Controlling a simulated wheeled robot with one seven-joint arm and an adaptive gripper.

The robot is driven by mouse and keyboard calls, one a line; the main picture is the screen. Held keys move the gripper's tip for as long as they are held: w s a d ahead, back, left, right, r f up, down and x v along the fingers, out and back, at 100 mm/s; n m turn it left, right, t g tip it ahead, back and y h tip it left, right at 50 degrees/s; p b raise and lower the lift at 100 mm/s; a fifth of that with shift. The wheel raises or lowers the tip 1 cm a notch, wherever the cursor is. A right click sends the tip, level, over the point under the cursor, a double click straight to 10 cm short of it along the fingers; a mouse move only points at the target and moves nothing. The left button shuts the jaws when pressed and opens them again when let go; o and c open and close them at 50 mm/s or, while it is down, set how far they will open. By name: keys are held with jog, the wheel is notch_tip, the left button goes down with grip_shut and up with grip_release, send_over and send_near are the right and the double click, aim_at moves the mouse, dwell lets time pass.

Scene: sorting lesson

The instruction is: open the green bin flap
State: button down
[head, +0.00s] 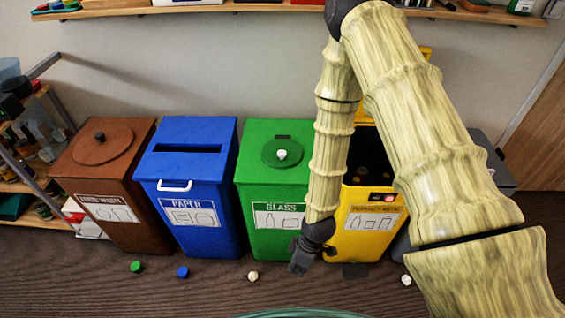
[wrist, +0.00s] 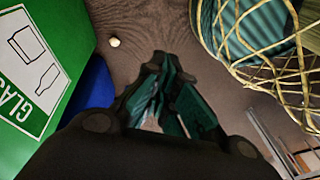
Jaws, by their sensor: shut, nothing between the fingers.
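The green bin (head: 250,215) marked GLASS stands between the blue and yellow bins. Its round green flap (head: 270,152) with a white knob (head: 282,155) lies flat on the top. My gripper (head: 298,268) is low in front of the bin's lower right corner, below the flap and apart from it. In the wrist view the green bin's labelled front (wrist: 75,35) fills the left side, and my gripper (wrist: 160,68) is shut and empty over the floor. The flap is out of the wrist view.
Brown bin (head: 115,225) and blue bin (head: 205,225) stand left; yellow bin (head: 355,243), its top opening exposed, stands right, partly behind my arm. Small pieces, including a white one (head: 253,275), lie on the floor. A wicker-wrapped teal container (wrist: 262,30) is close to my gripper. A shelf (head: 250,8) runs above.

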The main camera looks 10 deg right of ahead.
jog(key=w+a+r+n, duration=0.1)
jog(key=w+r+n, duration=0.2)
jog(key=w+n, duration=0.3)
jog(key=n+t+h+b, duration=0.3)
jog(key=n+h, duration=0.1)
jog(key=n, duration=1.2)
send_near(284, 167)
jog(key=x, duration=0.6)
jog(key=shift+w+f, duration=0.1)
jog(key=shift+f, duration=0.15)
jog(key=shift+r, duration=0.15)
